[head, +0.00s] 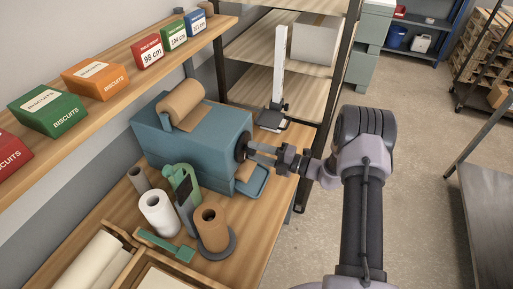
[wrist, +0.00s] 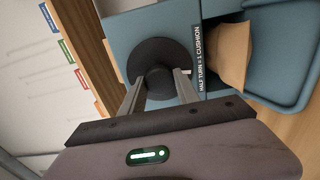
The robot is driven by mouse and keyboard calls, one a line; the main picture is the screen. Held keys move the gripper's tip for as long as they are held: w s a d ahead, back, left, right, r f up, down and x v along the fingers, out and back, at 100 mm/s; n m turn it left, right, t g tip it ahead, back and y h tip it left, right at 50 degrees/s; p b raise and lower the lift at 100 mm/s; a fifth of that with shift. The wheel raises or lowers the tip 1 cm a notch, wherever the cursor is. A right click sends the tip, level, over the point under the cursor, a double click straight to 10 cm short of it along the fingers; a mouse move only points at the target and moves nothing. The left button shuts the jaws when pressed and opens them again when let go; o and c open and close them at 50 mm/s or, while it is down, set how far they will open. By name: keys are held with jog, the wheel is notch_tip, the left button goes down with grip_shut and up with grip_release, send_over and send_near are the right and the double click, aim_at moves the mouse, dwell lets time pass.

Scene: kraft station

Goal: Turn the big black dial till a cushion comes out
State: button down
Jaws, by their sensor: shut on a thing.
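The blue machine (head: 190,135) stands on the wooden bench with a roll of brown paper (head: 181,103) on top. Its big black dial (head: 242,147) is on the end face; in the wrist view the dial (wrist: 155,52) has a raised grip at its middle. My gripper (head: 252,151) is shut on that grip, one finger on each side (wrist: 158,82). Beside the dial a label (wrist: 198,58) reads "HALF TURN = 1 CUSHION". Brown paper (wrist: 230,55) shows at the outlet over the blue tray (wrist: 285,90); I cannot tell whether it is loose.
On the bench before the machine stand a white roll (head: 157,215), a brown roll (head: 210,228) on a grey base and a green tape dispenser (head: 182,188). Coloured boxes (head: 95,78) line the shelf above. A scale-like device (head: 272,118) stands behind.

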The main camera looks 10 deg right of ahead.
jog(key=shift+m+p, duration=0.35)
jog(key=shift+m, duration=0.45)
jog(key=c, duration=0.9)
grip_release()
jog(key=v, duration=1.7)
jog(key=shift+s+d, duration=0.15)
jog(key=shift+r, duration=0.1)
